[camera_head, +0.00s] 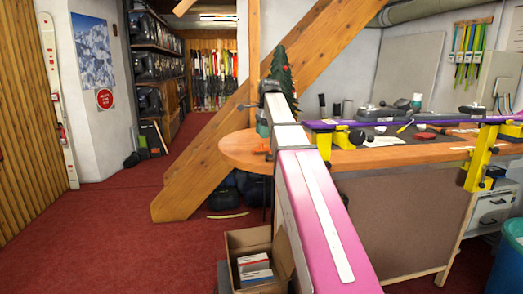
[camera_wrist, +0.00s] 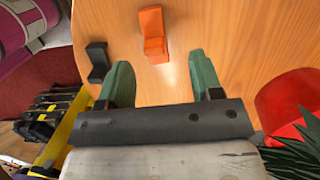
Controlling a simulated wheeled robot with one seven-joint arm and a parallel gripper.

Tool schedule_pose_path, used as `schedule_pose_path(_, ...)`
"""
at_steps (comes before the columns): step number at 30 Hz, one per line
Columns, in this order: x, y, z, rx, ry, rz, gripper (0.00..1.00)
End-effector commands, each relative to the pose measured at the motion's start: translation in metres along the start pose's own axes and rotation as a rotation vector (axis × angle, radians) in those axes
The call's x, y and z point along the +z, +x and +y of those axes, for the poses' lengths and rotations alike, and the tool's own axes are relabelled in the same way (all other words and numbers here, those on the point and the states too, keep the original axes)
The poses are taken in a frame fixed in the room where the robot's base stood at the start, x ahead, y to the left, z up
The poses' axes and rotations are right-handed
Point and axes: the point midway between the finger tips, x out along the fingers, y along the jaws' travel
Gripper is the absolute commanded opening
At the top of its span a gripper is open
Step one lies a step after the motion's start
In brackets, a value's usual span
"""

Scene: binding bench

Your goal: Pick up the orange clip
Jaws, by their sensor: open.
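The orange clip (camera_wrist: 152,35) stands out on the wooden bench top in the wrist view, near the top centre. My gripper (camera_wrist: 161,78) is open, with two green fingers spread apart. The clip is beyond the fingertips, roughly in line with the gap between them, and nothing is held. In the head view, a small orange shape (camera_head: 262,150) on the rounded bench end, below my gripper (camera_head: 263,128), appears to be the clip, partly hidden.
A black clip (camera_wrist: 97,60) lies left of the orange one, near the bench edge. A red pot (camera_wrist: 290,97) with green leaves is close to the right finger. Yellow vises (camera_head: 478,160) hold a purple ski (camera_head: 450,120) along the bench.

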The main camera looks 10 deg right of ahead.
Motion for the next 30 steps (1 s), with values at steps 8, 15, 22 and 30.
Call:
schedule_pose_path(8, -0.002, 0.02, 0.005, 0.0, 0.0, 0.0, 0.6)
schedule_pose_path(15, -0.004, 0.053, 0.009, 0.0, 0.0, 0.0, 0.6)
schedule_pose_path(22, -0.004, 0.058, 0.007, -0.001, 0.0, 0.0, 0.6)
schedule_pose_path(30, -0.004, 0.058, 0.007, -0.001, -0.001, 0.0, 0.06)
